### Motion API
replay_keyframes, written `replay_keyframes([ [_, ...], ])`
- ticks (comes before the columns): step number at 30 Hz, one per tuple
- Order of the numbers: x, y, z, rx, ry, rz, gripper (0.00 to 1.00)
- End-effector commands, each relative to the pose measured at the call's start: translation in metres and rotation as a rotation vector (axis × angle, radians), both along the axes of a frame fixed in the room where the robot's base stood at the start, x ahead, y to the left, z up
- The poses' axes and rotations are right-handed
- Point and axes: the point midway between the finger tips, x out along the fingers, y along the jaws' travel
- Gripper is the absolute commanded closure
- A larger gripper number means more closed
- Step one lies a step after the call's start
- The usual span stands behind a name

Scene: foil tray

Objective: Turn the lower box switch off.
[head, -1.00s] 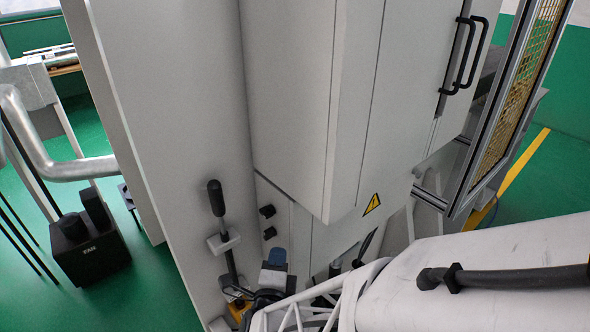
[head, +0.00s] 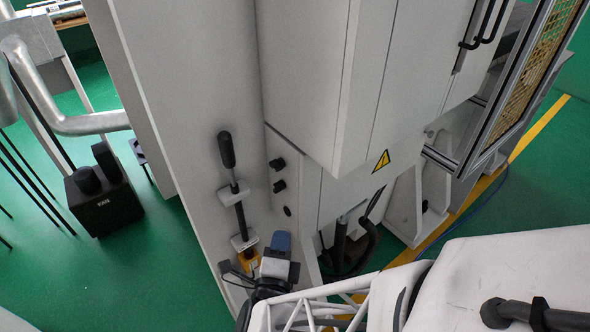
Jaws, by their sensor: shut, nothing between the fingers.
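A pale grey cabinet side carries a lever switch with a black handle (head: 227,150), a dark rod and two whitish brackets (head: 243,243). The handle points up in the picture. Several small black knobs (head: 278,163) sit on the panel beside it. A yellow part (head: 248,262) shows below the lower bracket; I cannot tell what it is. I cannot tell which part is the lower box switch. My gripper (head: 238,274) is low in the view, beside the yellow part, with blue and grey wrist parts behind it. It looks shut and empty; its fingertips are small and contact is unclear.
A large grey cabinet (head: 325,75) with a yellow warning sign (head: 381,161) overhangs the panel. Black hoses (head: 350,235) hang below it. A mesh guard frame (head: 525,85) stands right. A black box (head: 103,201) and metal pipe stand left. Green floor is open lower left.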

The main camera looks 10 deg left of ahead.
Motion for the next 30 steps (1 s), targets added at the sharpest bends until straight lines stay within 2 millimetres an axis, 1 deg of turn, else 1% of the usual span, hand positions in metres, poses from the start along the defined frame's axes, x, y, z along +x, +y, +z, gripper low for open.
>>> replay_keyframes([
  [7, -0.008, 0.0, -0.001, 0.0, 0.0, 0.001, 1.0],
  [22, -0.008, 0.0, -0.001, -0.011, -0.002, 0.002, 1.0],
  [26, -0.004, -0.002, 0.001, -0.06, -0.012, 0.007, 1.0],
  [30, 0.003, -0.004, 0.004, -0.177, -0.035, 0.022, 1.0],
])
